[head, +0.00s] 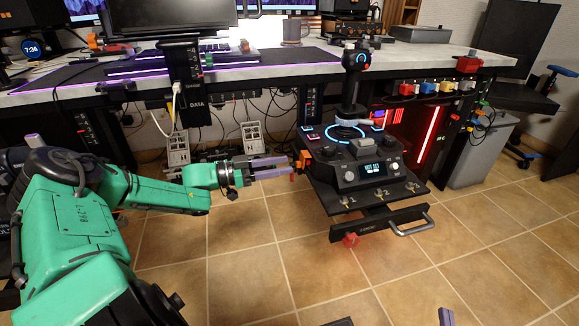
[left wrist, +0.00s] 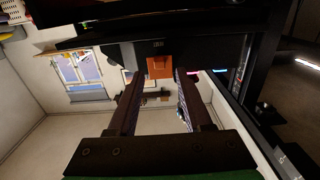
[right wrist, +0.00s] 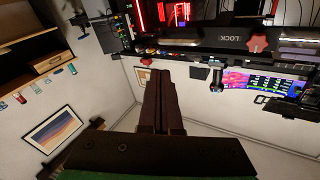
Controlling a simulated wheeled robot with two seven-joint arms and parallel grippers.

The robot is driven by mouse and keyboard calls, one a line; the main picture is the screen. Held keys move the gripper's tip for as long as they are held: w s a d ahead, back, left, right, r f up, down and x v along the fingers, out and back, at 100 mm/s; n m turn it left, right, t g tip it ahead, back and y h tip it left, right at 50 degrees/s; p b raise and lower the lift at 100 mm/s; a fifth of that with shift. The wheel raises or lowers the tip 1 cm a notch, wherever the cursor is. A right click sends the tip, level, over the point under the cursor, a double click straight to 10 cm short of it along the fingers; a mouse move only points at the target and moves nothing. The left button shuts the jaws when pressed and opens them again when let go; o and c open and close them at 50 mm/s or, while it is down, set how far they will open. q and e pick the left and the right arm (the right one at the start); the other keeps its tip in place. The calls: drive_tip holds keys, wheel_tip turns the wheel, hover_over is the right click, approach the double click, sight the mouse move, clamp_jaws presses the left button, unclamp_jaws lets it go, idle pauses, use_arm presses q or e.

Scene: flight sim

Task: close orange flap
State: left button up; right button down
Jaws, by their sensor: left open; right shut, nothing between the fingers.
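The orange flap (head: 303,160) sits on the left side of the black control box (head: 372,172) under the desk. In the left wrist view the flap (left wrist: 160,67) shows as an orange square between and beyond my fingertips. My left gripper (head: 290,168) is open, its fingers pointing right at the flap, with the tips very close to it. I cannot tell whether they touch. My right gripper (right wrist: 164,78) is shut and empty, away from the flap. Only a fingertip of it (head: 446,317) shows at the bottom of the head view.
The control box carries a joystick (head: 350,110), a small display, switches and, below, a grey handle (head: 413,226) and a red knob (head: 350,239). The desk top (head: 440,62) runs above. Cables hang behind my left arm. The tiled floor (head: 245,265) in front is clear.

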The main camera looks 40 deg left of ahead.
sight(303, 160)
use_arm(q)
drive_tip(key=b+x, duration=0.1)
drive_tip(key=x, duration=0.1)
drive_tip(key=shift+w+d, duration=0.25)
drive_tip(key=shift+w, duration=0.1)
clamp_jaws()
use_arm(e)
wheel_tip(303, 160, up, 17)
drive_tip(key=w+d+n+t+y, duration=0.1)
drive_tip(key=w+t, duration=0.1)
drive_tip(key=t, duration=0.3)
drive_tip(key=shift+w+d, duration=0.4)
